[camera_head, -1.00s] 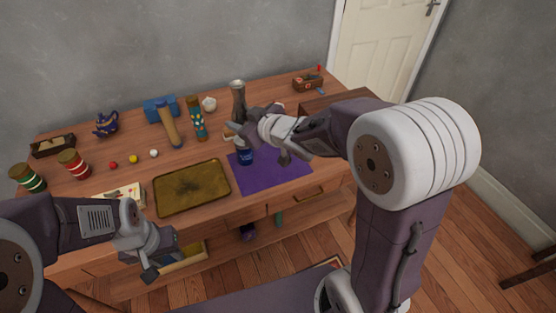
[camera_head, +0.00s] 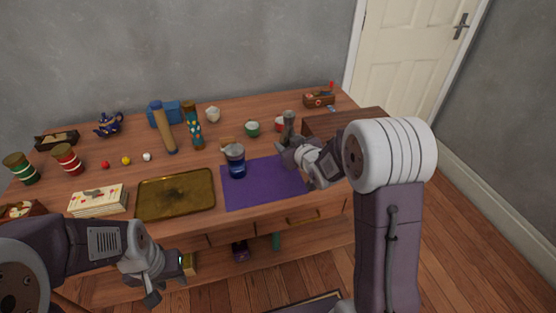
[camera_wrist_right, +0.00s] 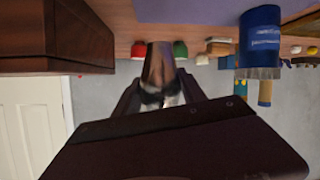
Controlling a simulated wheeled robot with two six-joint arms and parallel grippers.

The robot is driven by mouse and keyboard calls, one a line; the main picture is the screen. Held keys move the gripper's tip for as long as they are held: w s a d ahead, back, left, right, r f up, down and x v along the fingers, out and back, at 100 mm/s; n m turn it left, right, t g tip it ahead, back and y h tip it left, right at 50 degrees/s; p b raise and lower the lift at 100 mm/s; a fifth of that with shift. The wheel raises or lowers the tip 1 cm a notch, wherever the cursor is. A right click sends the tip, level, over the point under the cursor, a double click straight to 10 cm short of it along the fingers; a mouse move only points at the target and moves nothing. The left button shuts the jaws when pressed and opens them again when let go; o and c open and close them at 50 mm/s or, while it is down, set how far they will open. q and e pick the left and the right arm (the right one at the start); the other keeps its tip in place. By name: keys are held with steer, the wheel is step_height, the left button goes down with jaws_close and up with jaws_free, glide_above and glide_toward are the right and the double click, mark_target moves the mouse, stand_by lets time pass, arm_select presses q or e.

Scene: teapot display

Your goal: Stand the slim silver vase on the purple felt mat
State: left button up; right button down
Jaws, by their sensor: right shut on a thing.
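The slim silver vase (camera_head: 289,121) stands up out of my right gripper (camera_head: 287,148) in the head view; the gripper hides its lower part. In the right wrist view the vase (camera_wrist_right: 158,65) sits between the fingers of my right gripper (camera_wrist_right: 158,98), which is shut on it. The purple felt mat (camera_head: 240,195) lies flat at the front of the table. My right gripper is over or just behind the mat's right back part; the gap below the vase cannot be seen. My left gripper (camera_head: 168,282) is open and empty, low in front of the table.
A blue jar (camera_head: 236,162) stands at the mat's left back corner and also shows in the right wrist view (camera_wrist_right: 260,35). A dark wooden box (camera_head: 345,118) is at the right. A brass tray (camera_head: 177,195) lies left of the mat. The mat's middle and front look clear.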

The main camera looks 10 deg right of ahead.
mark_target(282, 141)
steer(key=x, duration=0.3)
steer(key=shift+w+a+f, duration=0.25)
steer(key=shift+a+f, duration=0.1)
steer(key=shift+f, duration=0.05)
step_height(282, 141, down, 4)
steer(key=shift+r+b, duration=0.1)
steer(key=shift+b, duration=0.8)
steer(key=shift+f, duration=0.25)
steer(key=c, duration=0.7)
jaws_free()
steer(key=shift+o, duration=0.2)
steer(key=shift+s, duration=0.1)
